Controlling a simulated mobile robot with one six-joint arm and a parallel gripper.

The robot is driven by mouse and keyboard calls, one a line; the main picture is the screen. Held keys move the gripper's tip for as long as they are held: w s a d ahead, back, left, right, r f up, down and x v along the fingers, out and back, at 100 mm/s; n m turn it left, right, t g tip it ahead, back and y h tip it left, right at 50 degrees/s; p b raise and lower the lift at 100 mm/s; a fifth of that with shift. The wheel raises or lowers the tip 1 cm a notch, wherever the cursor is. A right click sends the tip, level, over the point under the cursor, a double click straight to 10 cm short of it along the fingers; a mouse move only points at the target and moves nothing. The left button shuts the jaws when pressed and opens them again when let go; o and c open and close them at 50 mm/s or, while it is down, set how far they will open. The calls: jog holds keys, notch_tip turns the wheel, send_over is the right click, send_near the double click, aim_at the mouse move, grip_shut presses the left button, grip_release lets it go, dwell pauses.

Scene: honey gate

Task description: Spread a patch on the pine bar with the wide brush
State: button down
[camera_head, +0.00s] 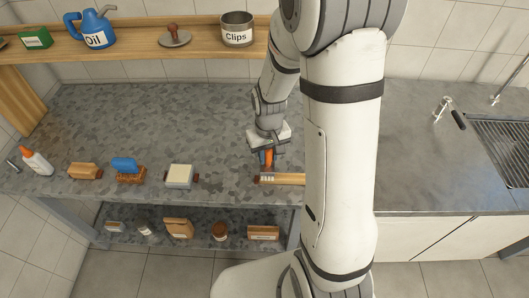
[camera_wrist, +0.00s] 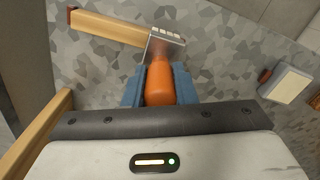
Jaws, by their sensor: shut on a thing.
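The pine bar (camera_head: 290,179) lies near the front edge of the grey speckled counter, its right part hidden behind my arm. In the wrist view the bar (camera_wrist: 112,27) runs from the upper left to the brush head. My gripper (camera_head: 267,150) is shut on the orange handle of the wide brush (camera_head: 267,161). In the wrist view the handle (camera_wrist: 160,82) sits between the blue finger pads, and its metal head (camera_wrist: 165,45) with pale tips overlaps the bar's end. I cannot tell whether the head touches the bar. No patch is clearly visible on the bar.
A cream block (camera_head: 180,175), a blue-topped brush (camera_head: 128,169), a wooden block (camera_head: 85,171) and a glue bottle (camera_head: 37,162) stand along the counter front to the left. A wooden shelf (camera_head: 130,62) runs behind. The counter's middle (camera_head: 165,120) is clear.

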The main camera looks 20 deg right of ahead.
jog(key=s+d, duration=0.4)
jog(key=d, duration=0.8)
jog(key=shift+r+b, duration=0.25)
jog(key=shift+b, duration=0.1)
jog(key=shift+f, duration=0.1)
jog(key=shift+w+f, duration=0.1)
jog(key=shift+f, duration=0.6)
jog(key=shift+f, duration=0.2)
jog(key=w+a, duration=0.1)
jog(key=a, duration=0.3)
jog(key=w+a, duration=0.1)
jog(key=a, duration=0.3)
jog(key=w+a, duration=0.1)
jog(key=a, duration=0.3)
jog(key=shift+w+a, duration=0.3)
jog(key=shift+w, duration=0.1)
jog(key=shift+w+r, duration=0.1)
jog(key=shift+r, duration=1)
